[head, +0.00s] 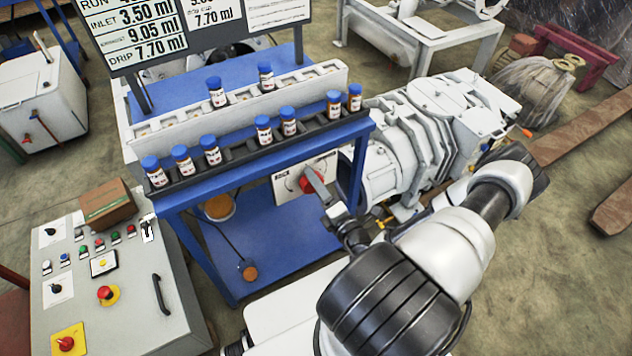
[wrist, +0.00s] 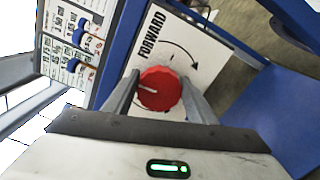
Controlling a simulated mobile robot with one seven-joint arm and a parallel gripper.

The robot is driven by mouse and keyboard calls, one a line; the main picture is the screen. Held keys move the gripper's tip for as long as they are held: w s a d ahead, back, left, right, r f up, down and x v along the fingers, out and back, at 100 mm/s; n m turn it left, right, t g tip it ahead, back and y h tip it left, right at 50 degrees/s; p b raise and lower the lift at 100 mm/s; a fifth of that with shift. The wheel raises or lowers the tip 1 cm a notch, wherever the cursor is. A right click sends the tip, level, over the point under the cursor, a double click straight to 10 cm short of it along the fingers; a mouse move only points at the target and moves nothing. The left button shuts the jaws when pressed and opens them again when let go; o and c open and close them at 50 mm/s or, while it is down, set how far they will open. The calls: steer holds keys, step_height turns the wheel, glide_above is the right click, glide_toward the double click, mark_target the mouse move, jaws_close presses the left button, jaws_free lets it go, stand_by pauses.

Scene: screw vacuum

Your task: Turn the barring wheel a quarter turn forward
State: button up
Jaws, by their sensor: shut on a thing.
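The barring wheel is a small red knob (wrist: 160,89) with a pale mark on its face. It sits on a white plate (wrist: 185,45) printed FORWARD with a curved arrow. In the wrist view my gripper (wrist: 158,92) has one finger on each side of the knob and is shut on it. The pale mark points left in that view. In the head view the red knob (head: 311,181) shows at the front of the blue bench, partly covered by my gripper (head: 318,186). Its white plate (head: 290,184) is partly hidden too.
A blue bench (head: 190,199) carries racks with several blue-capped bottles (head: 264,130) above the plate. A grey control cabinet (head: 130,305) stands at left, with a cardboard box (head: 107,205) on top. White pump machinery (head: 440,125) stands close behind my arm. A sign board (head: 140,38) rises at the back.

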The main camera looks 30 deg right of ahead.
steer(key=shift+m, duration=0.3)
steer(key=o, duration=1.1)
steer(key=shift+c, duration=0.2)
steer(key=s, duration=1.7)
steer(key=shift+s+d+p, duration=0.2)
steer(key=shift+d+p, duration=0.1)
steer(key=shift+p, duration=0.15)
